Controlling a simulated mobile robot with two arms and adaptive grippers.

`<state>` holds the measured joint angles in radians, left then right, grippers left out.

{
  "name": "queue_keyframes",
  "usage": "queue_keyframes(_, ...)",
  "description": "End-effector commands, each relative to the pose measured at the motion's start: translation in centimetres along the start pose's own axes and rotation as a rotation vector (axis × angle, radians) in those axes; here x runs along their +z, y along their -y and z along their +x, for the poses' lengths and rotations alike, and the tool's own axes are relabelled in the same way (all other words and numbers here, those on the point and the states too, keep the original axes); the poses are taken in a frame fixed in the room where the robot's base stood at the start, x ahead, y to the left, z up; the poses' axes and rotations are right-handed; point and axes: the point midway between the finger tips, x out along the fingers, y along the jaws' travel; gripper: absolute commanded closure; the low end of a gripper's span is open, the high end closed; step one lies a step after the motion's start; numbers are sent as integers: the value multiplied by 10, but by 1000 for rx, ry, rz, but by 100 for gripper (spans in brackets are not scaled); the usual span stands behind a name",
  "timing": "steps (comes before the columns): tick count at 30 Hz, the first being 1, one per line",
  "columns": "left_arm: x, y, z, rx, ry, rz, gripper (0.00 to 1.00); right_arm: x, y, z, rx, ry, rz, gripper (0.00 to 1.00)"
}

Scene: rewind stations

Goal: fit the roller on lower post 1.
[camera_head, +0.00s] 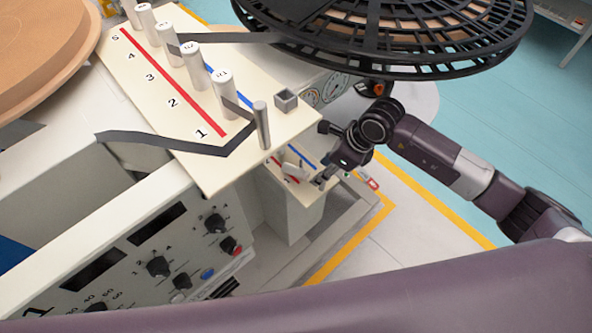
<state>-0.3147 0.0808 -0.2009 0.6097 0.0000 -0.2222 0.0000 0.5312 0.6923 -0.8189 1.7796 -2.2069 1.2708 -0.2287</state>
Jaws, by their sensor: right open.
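The lower plate (276,175), with a red and a blue line, sits below the front end of the cream upper plate (208,170). A small pale piece (295,158) stands over it; I cannot tell whether it is a roller or a post. Lower post 1 cannot be made out clearly. My right gripper (325,156) is open just right of the lower plate, close to the pale piece. No roller shows clearly between its fingers. My left gripper is out of view.
White numbered rollers (223,88) stand in a row on the upper plate. A bare metal post (262,125) with a dark strip (180,142) beside it stands near the front. A black spoked reel (480,45) overhangs above my right wrist. A control panel (150,255) is at lower left.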

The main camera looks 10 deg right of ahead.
Motion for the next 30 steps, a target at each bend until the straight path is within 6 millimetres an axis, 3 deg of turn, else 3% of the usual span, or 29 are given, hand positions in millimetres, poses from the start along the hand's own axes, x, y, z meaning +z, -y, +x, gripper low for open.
queue_keyframes(8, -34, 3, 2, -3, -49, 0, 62, 15, 0, 7, 1, 1, 1, 58)
queue_keyframes(11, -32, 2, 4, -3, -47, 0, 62, 22, 0, 12, 0, 0, 1, 58)
queue_keyframes(21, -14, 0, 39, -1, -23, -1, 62, 19, 0, 59, 0, 0, 1, 58)
queue_keyframes(30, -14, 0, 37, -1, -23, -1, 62, 20, 0, 58, 0, 0, 1, 62)
